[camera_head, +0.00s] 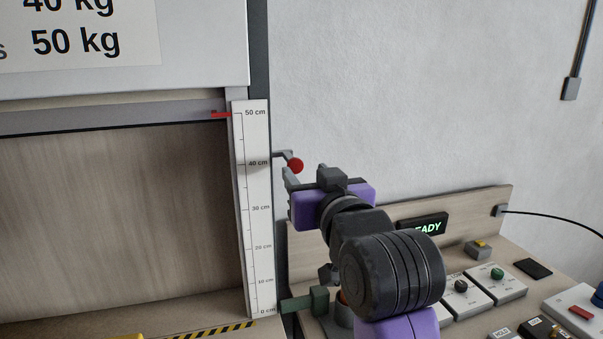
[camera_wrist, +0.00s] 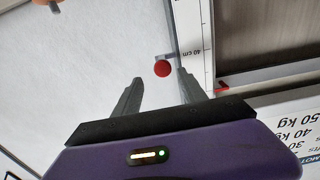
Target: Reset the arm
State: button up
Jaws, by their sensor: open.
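My arm reaches up from the lower right in the head view, with its purple and black wrist in front of the wall. My gripper (camera_wrist: 158,88) is open in the wrist view, its two grey fingers spread apart. A red ball-shaped knob (camera_head: 296,166) on a short grey bracket sits beside the height scale, near the 40 cm mark. In the wrist view the red knob (camera_wrist: 162,69) appears between and beyond the fingertips; I cannot tell whether a finger touches its bracket. In the head view most of the gripper is hidden behind the wrist.
The white centimetre scale (camera_head: 258,210) runs up the frame, with a red pointer (camera_head: 221,115) near 50 cm at the shutter edge. A console with a display (camera_head: 422,225), partly hidden by my arm, and switch boxes (camera_head: 497,281) stands at the lower right.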

jog(key=shift+v, duration=0.9)
notch_tip(320, 180, up, 5)
jog(key=s+t, duration=0.1)
jog(key=t, duration=0.1)
jog(key=s+d+f+m+t+h, duration=0.1)
jog(key=s+d+f, duration=0.7)
jog(key=f, duration=0.4)
jog(key=s+d+f+m+t+h, duration=0.1)
jog(key=s+d+f, duration=0.4)
jog(key=s+f, duration=0.65)
jog(key=s+d+f+g+h, duration=0.1)
jog(key=s+d+f+g, duration=0.1)
jog(key=s+f, duration=0.3)
jog(key=s+d+f+m+g+h, duration=0.1)
jog(key=s+d+f+g, duration=0.1)
jog(key=s, duration=1)
jog(key=s+d+f+m+g+h, duration=0.1)
jog(key=s+d+f+g+h, duration=0.1)
jog(key=s+d+f, duration=0.2)
jog(key=s+f, duration=0.3)
jog(key=s, duration=0.2)
jog(key=shift+d+f, duration=0.2)
jog(key=shift+f, duration=0.1)
